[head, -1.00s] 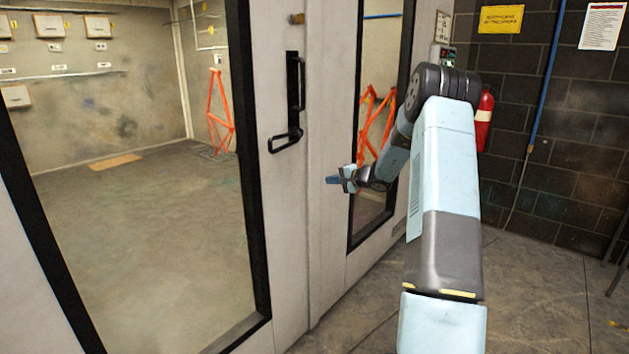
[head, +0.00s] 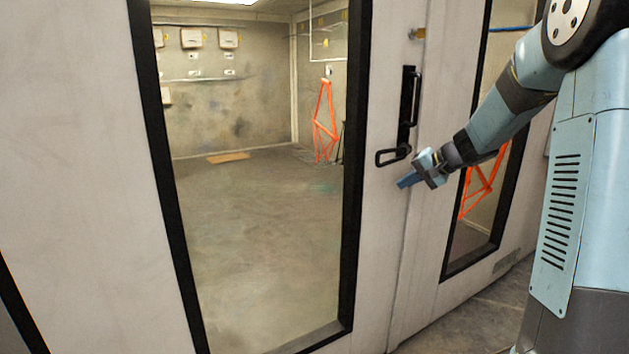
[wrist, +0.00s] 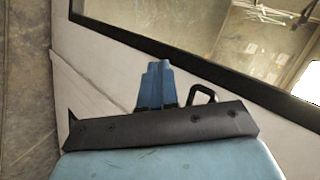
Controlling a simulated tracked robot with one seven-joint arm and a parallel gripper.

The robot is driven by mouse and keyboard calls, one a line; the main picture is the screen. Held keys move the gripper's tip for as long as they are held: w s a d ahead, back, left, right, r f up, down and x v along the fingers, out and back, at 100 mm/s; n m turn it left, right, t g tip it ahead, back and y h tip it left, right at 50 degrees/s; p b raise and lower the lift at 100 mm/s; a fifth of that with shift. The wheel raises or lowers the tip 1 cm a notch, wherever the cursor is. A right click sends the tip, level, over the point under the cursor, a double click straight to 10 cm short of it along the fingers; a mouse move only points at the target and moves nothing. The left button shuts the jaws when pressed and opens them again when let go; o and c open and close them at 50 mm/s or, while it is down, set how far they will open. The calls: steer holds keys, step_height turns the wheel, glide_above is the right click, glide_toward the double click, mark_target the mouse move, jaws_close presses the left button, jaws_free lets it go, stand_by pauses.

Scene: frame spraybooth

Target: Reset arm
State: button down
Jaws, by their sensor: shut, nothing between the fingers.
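My gripper (head: 408,180) is at the right of centre in the head view, at the end of my bent arm. Its blue fingers are shut with nothing between them. They point left and slightly down in front of the white booth doors, just below the black door handle (head: 408,110). In the wrist view the closed fingers (wrist: 156,86) stand side by side, and part of the black handle (wrist: 203,95) shows just right of them. I cannot tell whether the gripper touches the door.
The left booth door (head: 392,230) has a tall black-framed window, and the right door has a narrower one. Orange frames (head: 323,122) show behind the glass. Bare concrete floor (head: 460,325) lies in front of the doors at lower right.

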steer(key=s+a+r+n+g+h, duration=0.1)
steer(key=s+a+r+n+h, duration=0.15)
steer(key=s, duration=0.75)
steer(key=s+a+r+n+g+h, duration=0.1)
steer(key=s+a+r, duration=0.2)
steer(key=s, duration=0.8)
steer(key=s+d+n+t+h, duration=0.1)
steer(key=s+d+h, duration=0.2)
steer(key=s, duration=1.4)
steer(key=shift+s+d+f+n+h, duration=0.15)
steer(key=shift+s+f+n+h, duration=0.1)
steer(key=shift+f+n+h, duration=0.25)
steer(key=shift+s+r, duration=0.1)
steer(key=shift+s, duration=0.05)
